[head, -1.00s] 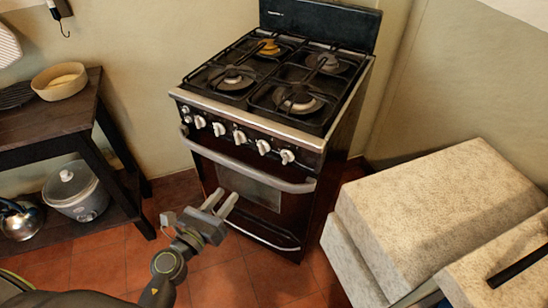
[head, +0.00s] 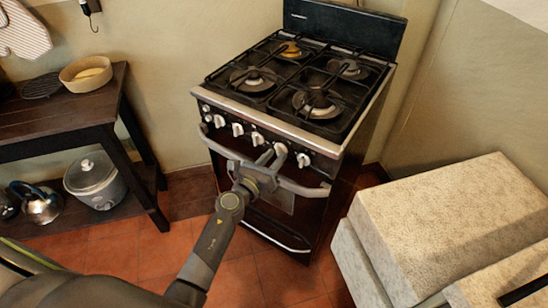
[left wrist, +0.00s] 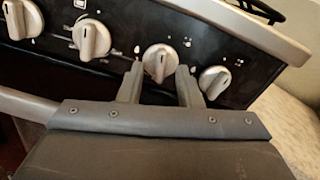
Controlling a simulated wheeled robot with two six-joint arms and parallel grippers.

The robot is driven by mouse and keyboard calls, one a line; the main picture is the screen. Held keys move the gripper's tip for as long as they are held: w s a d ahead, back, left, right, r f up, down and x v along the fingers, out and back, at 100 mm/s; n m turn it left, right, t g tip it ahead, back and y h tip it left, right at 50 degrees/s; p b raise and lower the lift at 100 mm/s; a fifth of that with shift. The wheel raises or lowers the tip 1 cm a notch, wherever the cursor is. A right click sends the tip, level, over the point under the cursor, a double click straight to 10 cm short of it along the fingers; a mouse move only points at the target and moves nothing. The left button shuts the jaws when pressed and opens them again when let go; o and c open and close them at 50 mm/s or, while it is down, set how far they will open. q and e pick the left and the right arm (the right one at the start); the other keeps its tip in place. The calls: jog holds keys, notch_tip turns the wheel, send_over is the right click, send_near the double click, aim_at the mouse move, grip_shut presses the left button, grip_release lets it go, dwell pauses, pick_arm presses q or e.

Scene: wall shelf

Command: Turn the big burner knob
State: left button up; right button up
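The stove's front panel carries a row of white knobs. In the left wrist view, one knob (left wrist: 160,62), second from the right, sits between the tips of my left gripper (left wrist: 158,70). The fingers are apart, with no clear contact on the knob. In the head view this gripper (head: 271,157) is in front of the panel, above the oven handle. Another knob (left wrist: 214,82) is to its right and a larger-looking knob (left wrist: 92,40) to its left. I cannot tell which knob is truly the biggest. My right gripper is not in view.
The oven handle (head: 222,151) runs across the stove front just below the knobs. A dark wooden table (head: 60,118) stands at the left, with a rice cooker (head: 92,178) on its lower shelf. A pale speckled counter block (head: 455,215) is at the right.

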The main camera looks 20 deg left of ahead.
pick_arm(q)
jog(key=shift+w, duration=0.15)
grip_shut()
jog(key=shift+n, duration=0.3)
jog(key=n+p, duration=0.2)
jog(key=n, duration=0.3)
jog(key=shift+d+r, duration=0.1)
jog(key=shift+r, duration=0.05)
jog(key=n+p, duration=0.2)
jog(key=n, duration=0.2)
jog(key=shift+n, duration=0.3)
jog(key=shift+n+p, duration=0.65)
jog(key=shift+n, duration=0.75)
